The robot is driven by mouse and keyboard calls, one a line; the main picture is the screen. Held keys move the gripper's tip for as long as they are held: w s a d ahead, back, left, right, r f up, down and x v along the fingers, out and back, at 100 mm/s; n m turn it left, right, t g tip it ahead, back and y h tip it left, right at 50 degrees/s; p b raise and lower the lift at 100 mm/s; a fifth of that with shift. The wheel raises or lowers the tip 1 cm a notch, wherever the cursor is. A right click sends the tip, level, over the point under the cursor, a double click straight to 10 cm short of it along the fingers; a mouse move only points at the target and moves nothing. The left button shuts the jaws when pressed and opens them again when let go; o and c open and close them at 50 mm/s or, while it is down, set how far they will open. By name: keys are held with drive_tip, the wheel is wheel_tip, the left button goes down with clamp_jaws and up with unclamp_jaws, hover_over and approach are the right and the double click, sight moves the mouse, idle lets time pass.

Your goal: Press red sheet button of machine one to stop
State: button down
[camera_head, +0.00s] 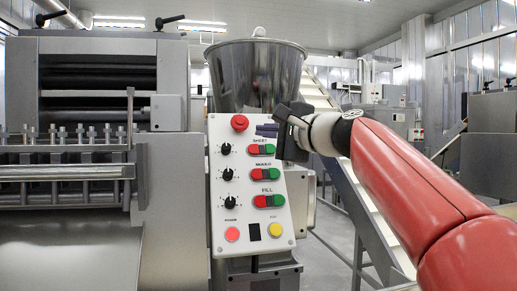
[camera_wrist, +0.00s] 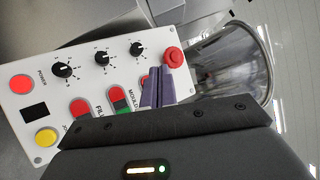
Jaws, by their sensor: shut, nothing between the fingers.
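The control panel (camera_head: 218,190) of the machine shows upright in the head view and tilted in the wrist view (camera_wrist: 60,104). Its SHEET row sits at the upper middle, with a red button (camera_head: 256,150) left of a green one (camera_head: 269,149). My gripper (camera_head: 267,130) is shut and empty, its purple fingertips just above the SHEET label. In the wrist view the fingertips (camera_wrist: 165,88) cover most of the SHEET row; only a bit of its red button (camera_wrist: 146,81) shows. I cannot tell whether the fingertips touch the panel.
A round red button (camera_head: 239,122) is close to the fingertips at the panel top. MOULD (camera_head: 264,175) and FILL (camera_head: 268,201) button pairs lie below, with black knobs (camera_head: 228,174) to the left. A steel hopper (camera_head: 256,75) rises behind the panel. A conveyor (camera_head: 345,185) stands at the right.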

sight(253, 149)
drive_tip(key=shift+w+d+r+m, duration=0.15)
drive_tip(key=shift+w+r, duration=0.1)
drive_tip(key=shift+r, duration=0.2)
drive_tip(key=shift+w+d+r+m, duration=0.15)
drive_tip(key=shift+w+r, duration=0.1)
drive_tip(key=shift+r, duration=0.15)
drive_tip(key=shift+a, duration=0.1)
drive_tip(key=shift+w+a+f, duration=0.35)
drive_tip(key=shift+w+f, duration=0.45)
drive_tip(key=shift+w, duration=0.4)
drive_tip(key=shift+w+a+f, duration=0.3)
drive_tip(key=shift+w+f, duration=0.45)
drive_tip(key=shift+w, duration=0.45)
drive_tip(key=shift+w+a+f, duration=0.35)
drive_tip(key=shift+w+f, duration=0.45)
drive_tip(key=shift+w, duration=0.4)
drive_tip(key=shift+w+f, duration=0.1)
drive_tip(key=shift+w+a+f, duration=0.1)
drive_tip(key=shift+w+f, duration=0.05)
drive_tip(key=shift+w, duration=0.1)
drive_tip(key=shift+w+f, duration=0.2)
drive_tip(key=shift+w, duration=0.1)
drive_tip(key=shift+s+r, duration=0.4)
drive_tip(key=shift+s, duration=0.25)
